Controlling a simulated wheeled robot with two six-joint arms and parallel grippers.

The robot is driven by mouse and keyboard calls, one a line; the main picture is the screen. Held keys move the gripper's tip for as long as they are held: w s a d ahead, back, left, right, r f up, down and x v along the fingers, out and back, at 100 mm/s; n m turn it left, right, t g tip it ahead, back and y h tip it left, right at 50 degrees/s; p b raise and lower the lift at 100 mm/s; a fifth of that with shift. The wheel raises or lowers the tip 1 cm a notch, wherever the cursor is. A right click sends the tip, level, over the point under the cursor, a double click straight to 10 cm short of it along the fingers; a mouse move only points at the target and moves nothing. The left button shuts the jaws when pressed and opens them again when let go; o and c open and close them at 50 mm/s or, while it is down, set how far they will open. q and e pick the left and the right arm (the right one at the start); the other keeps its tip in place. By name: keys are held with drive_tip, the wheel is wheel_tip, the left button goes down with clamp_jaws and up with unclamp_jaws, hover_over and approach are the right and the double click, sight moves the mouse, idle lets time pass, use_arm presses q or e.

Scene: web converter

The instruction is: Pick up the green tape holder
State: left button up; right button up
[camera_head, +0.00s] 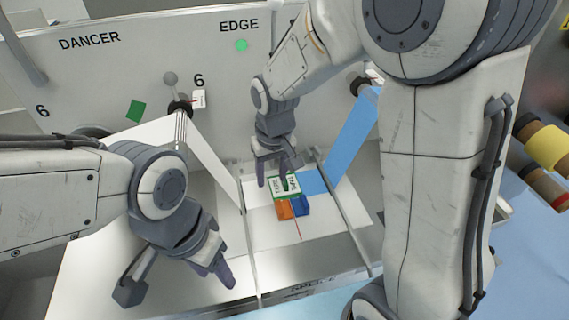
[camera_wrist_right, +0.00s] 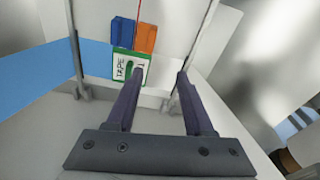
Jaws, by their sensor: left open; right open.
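The green tape holder (camera_head: 293,187), a green-rimmed block with white panels marked TAPE, lies on the white web surface in the head view. It also shows in the right wrist view (camera_wrist_right: 122,68), beyond my fingers and left of centre. My right gripper (camera_head: 276,178) is open, just above and behind the holder in the head view. In the wrist view the left finger of my right gripper (camera_wrist_right: 160,77) overlaps the holder's right part, and the gap between the fingers lies mostly right of it. I cannot tell whether they touch. My left gripper (camera_head: 180,284) is open and empty at lower left.
An orange block (camera_head: 284,210) and a blue block (camera_head: 301,206) sit against the holder's front side. Metal rails (camera_head: 350,222) flank the web. A blue strip (camera_head: 352,142) rises at right. The upright panel (camera_head: 145,70) stands behind, with a knob (camera_head: 171,79).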

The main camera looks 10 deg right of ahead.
drive_tip(key=m+p, duration=0.1)
drive_tip(key=m, duration=0.1)
hover_over(286, 183)
drive_tip(key=f, duration=0.2)
wheel_tip(286, 183, down, 3)
drive_tip(key=shift+f+p, duration=0.2)
drive_tip(key=shift+p, duration=0.2)
drive_tip(key=shift+w+f, duration=0.1)
drive_tip(key=shift+f, duration=0.45)
drive_tip(key=f+p, duration=0.1)
drive_tip(key=f, duration=0.1)
drive_tip(key=w+f+p, duration=0.1)
drive_tip(key=shift+w+f, duration=0.1)
drive_tip(key=shift+f, duration=0.25)
drive_tip(key=shift+w+f, duration=0.1)
drive_tip(key=shift+f, duration=0.55)
use_arm(q)
wheel_tip(286, 183, up, 5)
drive_tip(key=shift+f, duration=0.1)
use_arm(e)
clamp_jaws()
